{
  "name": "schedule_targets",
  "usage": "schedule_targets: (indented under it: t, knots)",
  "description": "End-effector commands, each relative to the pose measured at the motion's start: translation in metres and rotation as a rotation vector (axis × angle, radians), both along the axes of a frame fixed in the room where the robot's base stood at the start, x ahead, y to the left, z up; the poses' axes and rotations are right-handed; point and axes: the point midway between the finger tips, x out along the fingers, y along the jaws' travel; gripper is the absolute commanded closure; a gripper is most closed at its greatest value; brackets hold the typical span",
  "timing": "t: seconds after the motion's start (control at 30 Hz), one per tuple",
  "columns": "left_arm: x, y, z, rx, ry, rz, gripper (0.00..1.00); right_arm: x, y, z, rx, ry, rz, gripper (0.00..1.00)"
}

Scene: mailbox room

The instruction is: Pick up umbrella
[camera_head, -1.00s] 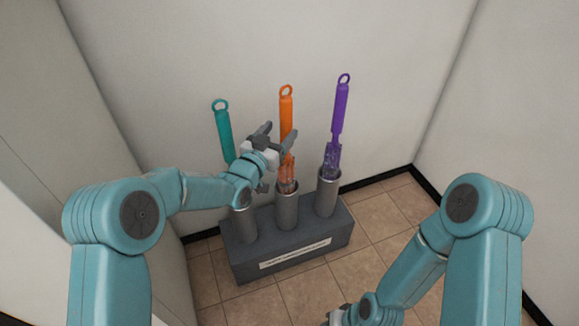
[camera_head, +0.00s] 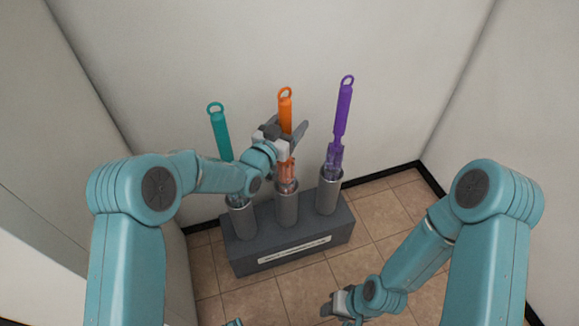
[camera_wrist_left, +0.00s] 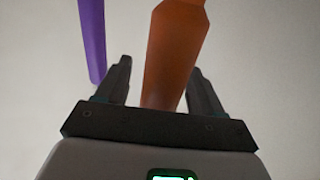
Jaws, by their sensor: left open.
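Three umbrellas with ring-topped handles stand upright in a grey stand (camera_head: 290,248): a teal one (camera_head: 220,135) on the left, an orange one (camera_head: 285,112) in the middle and a purple one (camera_head: 342,112) on the right. My left gripper (camera_head: 290,130) is open at the orange umbrella, just below its upper handle. In the left wrist view the orange handle (camera_wrist_left: 173,55) stands between the two open fingers (camera_wrist_left: 160,85); the purple handle (camera_wrist_left: 92,40) is outside them. My right gripper (camera_head: 338,305) is low at the bottom, and its jaw state is unclear.
The stand has three metal tubes and a white label (camera_head: 295,249) on its front. A wall is close behind it, with more walls at left and right. Tiled floor (camera_head: 395,215) is free right of the stand.

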Motion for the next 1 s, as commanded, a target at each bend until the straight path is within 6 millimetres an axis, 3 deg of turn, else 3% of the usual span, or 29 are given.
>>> schedule_targets:
  t: [0.27, 0.3, 0.5, 0.83, 1.0]
  knots:
    - [-0.004, 0.003, 0.0, 0.0, 0.0, 0.0, 0.33, 0.0, 0.0, 0.001, 0.0, 0.0, 0.0, 0.57]
    - [-0.005, 0.003, 0.0, 0.0, 0.0, 0.0, 0.39, 0.0, 0.0, 0.001, 0.0, 0.0, 0.0, 0.57]
    - [-0.006, 0.004, 0.001, -0.001, -0.001, 0.001, 1.0, 0.0, 0.0, 0.001, 0.0, 0.0, 0.0, 0.57]
    - [-0.004, 0.002, 0.004, -0.001, -0.004, 0.001, 1.0, 0.0, 0.0, 0.002, 0.0, 0.0, 0.0, 0.57]
    - [-0.002, 0.002, 0.021, -0.001, -0.006, 0.0, 1.0, 0.0, 0.0, 0.006, 0.0, 0.0, 0.0, 0.57]
